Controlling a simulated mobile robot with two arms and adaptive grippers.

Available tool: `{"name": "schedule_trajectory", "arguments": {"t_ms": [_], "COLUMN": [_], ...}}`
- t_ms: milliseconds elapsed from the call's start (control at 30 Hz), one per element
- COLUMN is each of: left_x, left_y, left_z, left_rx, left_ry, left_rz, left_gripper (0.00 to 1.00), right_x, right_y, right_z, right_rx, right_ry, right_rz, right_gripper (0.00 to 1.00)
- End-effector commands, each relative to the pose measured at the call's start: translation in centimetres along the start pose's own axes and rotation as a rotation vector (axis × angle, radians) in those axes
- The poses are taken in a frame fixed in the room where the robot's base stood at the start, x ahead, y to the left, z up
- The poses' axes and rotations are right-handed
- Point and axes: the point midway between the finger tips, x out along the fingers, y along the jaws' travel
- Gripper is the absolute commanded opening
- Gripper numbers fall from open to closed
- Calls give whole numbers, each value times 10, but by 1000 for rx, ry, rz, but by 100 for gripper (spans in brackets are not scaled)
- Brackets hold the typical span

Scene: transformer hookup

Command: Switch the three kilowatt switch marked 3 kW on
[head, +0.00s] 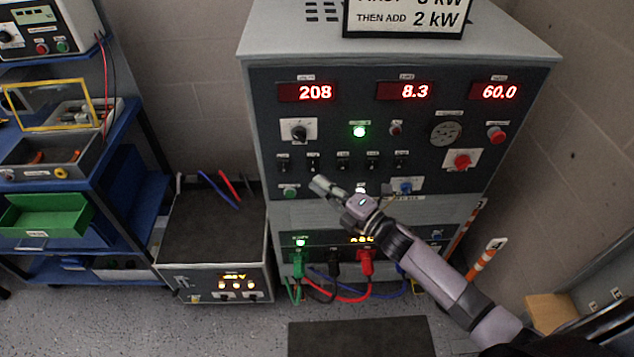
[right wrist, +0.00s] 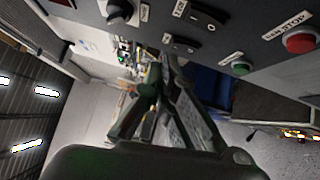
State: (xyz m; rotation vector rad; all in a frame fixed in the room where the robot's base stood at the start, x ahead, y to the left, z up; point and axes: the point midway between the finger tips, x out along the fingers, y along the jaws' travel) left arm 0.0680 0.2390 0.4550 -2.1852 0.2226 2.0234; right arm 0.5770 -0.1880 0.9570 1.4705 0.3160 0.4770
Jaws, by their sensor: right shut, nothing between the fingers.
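A row of several small black rocker switches (head: 343,161) runs across the dark panel of the grey cabinet. Their labels are too small in the head view to tell which is marked 3 kW. My right gripper (head: 320,184) is shut and empty, its tip just below the second switch from the left (head: 313,161). In the right wrist view, the right gripper (right wrist: 167,62) points at the panel, close to a black switch (right wrist: 180,43), with another switch (right wrist: 208,15) above it. Contact cannot be told. My left gripper is not in view.
Red displays read 208, 8.3 and 60.0, above a lit green lamp (head: 359,131). Coloured cables (head: 345,297) plug in below.

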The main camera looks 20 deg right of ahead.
Motion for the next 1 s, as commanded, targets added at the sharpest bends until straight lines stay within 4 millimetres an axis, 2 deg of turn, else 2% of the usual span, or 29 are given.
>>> {"name": "schedule_trajectory", "arguments": {"t_ms": [133,367,500,733,1000], "left_x": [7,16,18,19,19], "left_y": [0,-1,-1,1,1], "left_z": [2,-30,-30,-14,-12], "left_rx": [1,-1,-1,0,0], "left_ry": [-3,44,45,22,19], "left_rz": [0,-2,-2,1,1], "left_gripper": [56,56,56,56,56], "right_x": [-23,-60,-75,-81,-80], "right_y": [0,7,11,14,14], "right_z": [0,0,1,1,1], "right_rx": [-1,-2,-1,0,0], "right_ry": [-1,1,0,0,0], "right_rz": [-3,-3,-1,0,0], "right_gripper": [0,0,0,0,0]}}
